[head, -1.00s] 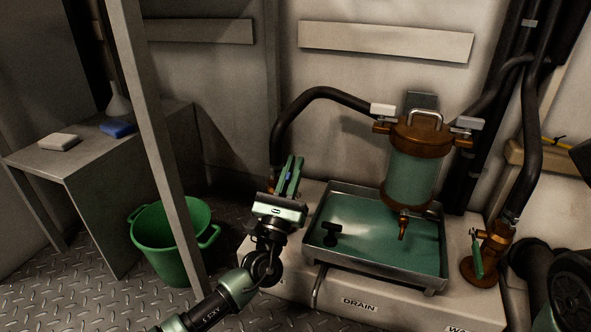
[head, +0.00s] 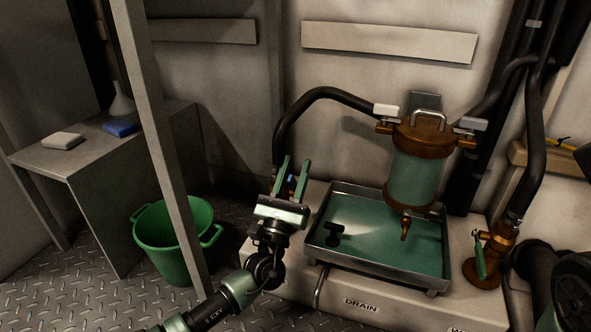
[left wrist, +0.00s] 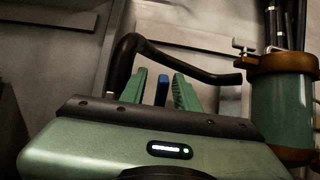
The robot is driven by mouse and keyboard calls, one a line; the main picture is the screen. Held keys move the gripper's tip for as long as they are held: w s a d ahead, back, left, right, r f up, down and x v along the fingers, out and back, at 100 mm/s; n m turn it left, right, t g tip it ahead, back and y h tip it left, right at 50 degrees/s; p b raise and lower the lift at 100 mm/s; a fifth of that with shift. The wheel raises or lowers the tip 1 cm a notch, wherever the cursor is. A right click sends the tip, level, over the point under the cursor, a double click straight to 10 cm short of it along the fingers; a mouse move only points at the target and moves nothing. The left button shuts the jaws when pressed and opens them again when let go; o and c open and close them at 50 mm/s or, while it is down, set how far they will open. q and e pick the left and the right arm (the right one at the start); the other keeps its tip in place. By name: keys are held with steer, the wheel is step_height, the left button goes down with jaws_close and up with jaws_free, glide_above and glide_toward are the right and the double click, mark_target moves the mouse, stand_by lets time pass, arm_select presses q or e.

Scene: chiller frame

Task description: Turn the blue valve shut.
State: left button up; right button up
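The blue valve handle (left wrist: 162,90) shows upright between the two green fingers of my left gripper (left wrist: 160,76) in the left wrist view. A gap shows on both sides of it. In the head view only a small bit of the blue handle (head: 291,179) shows between the fingers. My left gripper (head: 296,163) is open there, at the left end of the black hose, left of the drain tray. The valve body is mostly hidden behind the gripper. I cannot tell how far the fingers reach past the handle. My right gripper is not in view.
A metal tray (head: 329,260) with green liquid and a black T-shaped piece (head: 334,232) lies right of my gripper. A brown-capped filter housing (head: 415,170) stands over it. A green-handled valve (head: 480,258) is farther right. A green bucket (head: 165,245) and a grey post (head: 160,140) are left.

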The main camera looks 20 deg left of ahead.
mark_target(290, 186)
arm_select(q)
steer(key=p+v, duration=0.3)
steer(key=v, duration=0.3)
steer(key=shift+s+f, duration=0.2)
steer(key=shift+s, duration=0.2)
steer(key=shift+s+f, duration=0.35)
